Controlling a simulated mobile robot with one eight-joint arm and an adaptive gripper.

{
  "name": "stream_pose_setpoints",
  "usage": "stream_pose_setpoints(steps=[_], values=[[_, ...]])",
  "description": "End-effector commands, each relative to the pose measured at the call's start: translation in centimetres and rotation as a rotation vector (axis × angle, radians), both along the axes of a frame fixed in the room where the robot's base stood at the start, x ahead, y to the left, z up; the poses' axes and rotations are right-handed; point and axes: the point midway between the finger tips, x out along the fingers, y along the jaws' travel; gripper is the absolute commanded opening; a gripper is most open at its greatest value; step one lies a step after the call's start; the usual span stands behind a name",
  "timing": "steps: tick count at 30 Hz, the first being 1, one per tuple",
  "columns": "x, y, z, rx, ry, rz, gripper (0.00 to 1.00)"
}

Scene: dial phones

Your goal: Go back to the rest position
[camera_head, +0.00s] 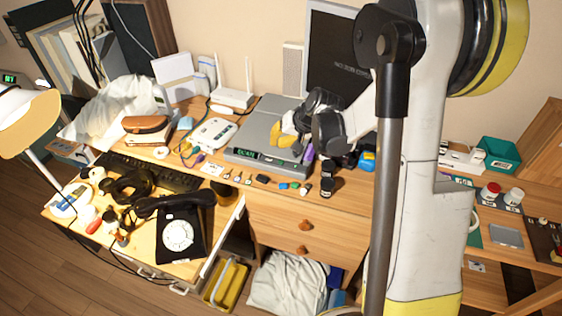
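My gripper (288,142) is at the end of my white, black and yellow arm, over the grey box with a lit display (262,128) at the back of the desk. Its fingers are small and partly covered by my wrist, so I cannot tell whether they are open or shut, or whether they touch the box. A black dial phone (180,232) with a white dial sits on the lower left surface. Its handset (175,202) lies across the top of it. My gripper is well apart from the phone, up and to the right.
A white router (233,97) with antennas and a dark monitor (338,52) stand behind my gripper. Black jars (327,187) and several small items lie along the desk front. A lamp (28,122) leans in at left. A green bin (499,154) stands at right.

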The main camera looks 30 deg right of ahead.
Motion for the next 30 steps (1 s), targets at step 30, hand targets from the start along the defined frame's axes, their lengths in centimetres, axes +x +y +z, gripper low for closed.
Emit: stream_pose_setpoints(steps=[30], values=[[-12.1, 8.2, 11.0, -0.221, -0.001, 0.127, 0.0]])
